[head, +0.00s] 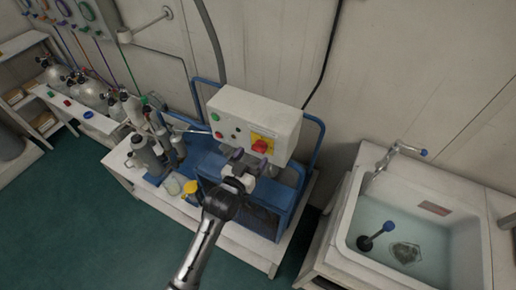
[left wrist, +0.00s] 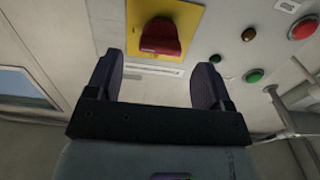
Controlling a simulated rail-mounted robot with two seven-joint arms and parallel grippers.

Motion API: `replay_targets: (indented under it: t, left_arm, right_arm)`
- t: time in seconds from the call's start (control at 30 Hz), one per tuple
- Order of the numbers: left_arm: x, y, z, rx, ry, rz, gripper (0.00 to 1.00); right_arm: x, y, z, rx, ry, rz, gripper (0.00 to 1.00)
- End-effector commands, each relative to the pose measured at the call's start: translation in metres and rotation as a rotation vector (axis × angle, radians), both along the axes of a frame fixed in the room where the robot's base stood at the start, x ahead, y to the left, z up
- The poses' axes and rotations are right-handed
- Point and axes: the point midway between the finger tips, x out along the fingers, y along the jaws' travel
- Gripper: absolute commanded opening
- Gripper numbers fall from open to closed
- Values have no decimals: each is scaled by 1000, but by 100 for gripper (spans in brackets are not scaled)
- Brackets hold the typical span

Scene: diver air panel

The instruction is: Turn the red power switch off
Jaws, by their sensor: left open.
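The red power switch (head: 260,146) is a red knob on a yellow plate (head: 265,138), on the front of a white control box (head: 240,104). In the left wrist view the red switch (left wrist: 161,37) sits on its yellow plate (left wrist: 190,15), ahead of the fingertips. My left gripper (head: 249,158) is open and empty, just in front of and slightly below-left of the switch. In the left wrist view the two dark fingers (left wrist: 158,75) stand apart, with the switch beyond and between them, not visibly touched. My right gripper is not in view.
The box also has a red button (left wrist: 302,27), a green button (left wrist: 254,76) and small lamps. Blue tube rails (head: 315,135) flank the box. Gas cylinders (head: 92,92) stand at left; a water-filled sink (head: 345,245) is at right.

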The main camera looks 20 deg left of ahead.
Motion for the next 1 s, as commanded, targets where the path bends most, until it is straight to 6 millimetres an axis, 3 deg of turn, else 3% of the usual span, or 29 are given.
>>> replay_targets:
  t: [0.3, 0.77, 1.0]
  left_arm:
    - [37, -4, 0, 0, 0, 0, 74]
    - [44, -5, 0, 0, 1, 0, 74]
    - [44, -5, 0, 0, 1, 0, 53]
  right_arm:
    - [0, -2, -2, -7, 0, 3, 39]
    - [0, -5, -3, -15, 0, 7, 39]
    - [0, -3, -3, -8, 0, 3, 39]
